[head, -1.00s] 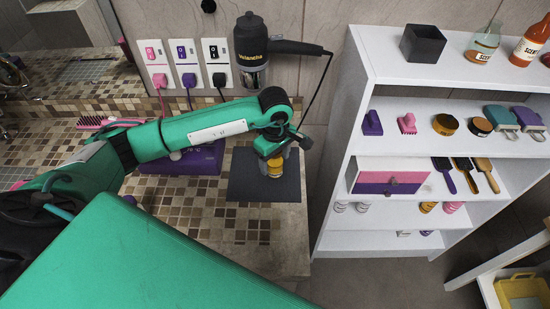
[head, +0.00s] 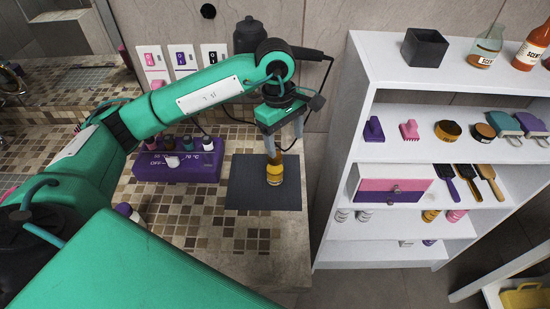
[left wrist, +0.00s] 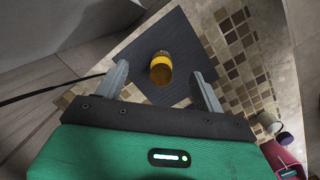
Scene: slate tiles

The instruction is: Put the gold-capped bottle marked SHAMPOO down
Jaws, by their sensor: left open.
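The gold-capped bottle (head: 274,172) stands on a dark slate mat (head: 247,192) on the tiled counter. Its marking is too small to read. In the left wrist view the bottle (left wrist: 161,68) is seen from above, on the mat (left wrist: 180,35). My left gripper (head: 284,146) is above the bottle, pointing down, with its fingers apart. In the left wrist view the open fingers (left wrist: 160,82) are on either side of the bottle with gaps, and hold nothing. My right gripper is not in view.
A purple box with a dial (head: 180,170) and several small bottles sits left of the mat. A white shelf (head: 335,215) with brushes, jars and bottles stands right of the counter. A dark hair dryer (head: 249,38) hangs on the wall behind my arm.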

